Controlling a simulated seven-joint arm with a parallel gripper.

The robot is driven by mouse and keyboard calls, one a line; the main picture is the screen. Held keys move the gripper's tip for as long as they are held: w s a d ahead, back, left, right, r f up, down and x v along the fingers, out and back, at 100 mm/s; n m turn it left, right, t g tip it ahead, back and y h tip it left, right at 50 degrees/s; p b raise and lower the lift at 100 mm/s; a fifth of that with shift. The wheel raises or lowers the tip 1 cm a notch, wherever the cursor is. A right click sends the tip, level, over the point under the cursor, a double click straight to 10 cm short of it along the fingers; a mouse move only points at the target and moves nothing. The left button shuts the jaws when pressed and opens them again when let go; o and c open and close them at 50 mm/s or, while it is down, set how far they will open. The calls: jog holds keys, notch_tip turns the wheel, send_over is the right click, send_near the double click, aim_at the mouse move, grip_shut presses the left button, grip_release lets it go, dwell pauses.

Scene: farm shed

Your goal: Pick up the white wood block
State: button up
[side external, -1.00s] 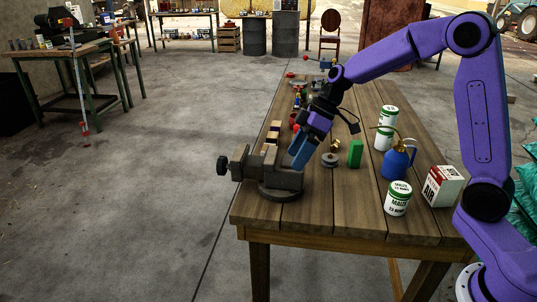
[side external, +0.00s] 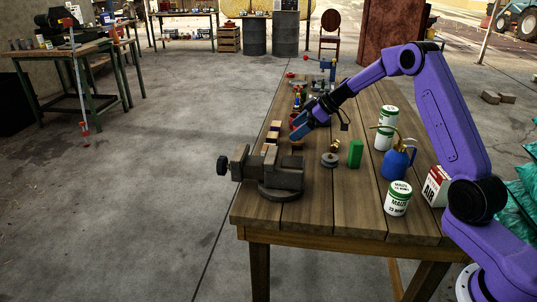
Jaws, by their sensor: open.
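A short row of small wood blocks (side external: 273,138) stands along the left edge of the wooden table, just behind the vise. Some have pale faces and dark sides; they are too small to tell which one is the white wood block. My gripper (side external: 296,134) is open, with blue fingers pointing down and left. It is just right of the blocks, apart from them as far as I can tell. Nothing shows between its fingers, though the gap is partly hidden.
A grey vise (side external: 275,172) stands at the near left of the table (side external: 320,215). To the right are a grey round part (side external: 329,160), a green block (side external: 355,153), a blue oil can (side external: 397,163), white-green cans (side external: 398,198) and a red-white box (side external: 437,184). Small items crowd the far end.

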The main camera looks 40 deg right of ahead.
jog(key=x, duration=0.8)
jog(key=shift+s+x, duration=0.15)
jog(key=shift+x, duration=1.2)
jog(key=shift+s+x, duration=0.15)
jog(key=shift+x, duration=1.25)
jog(key=shift+a+f, duration=0.1)
jog(key=shift+c, duration=0.3)
jog(key=c, duration=1)
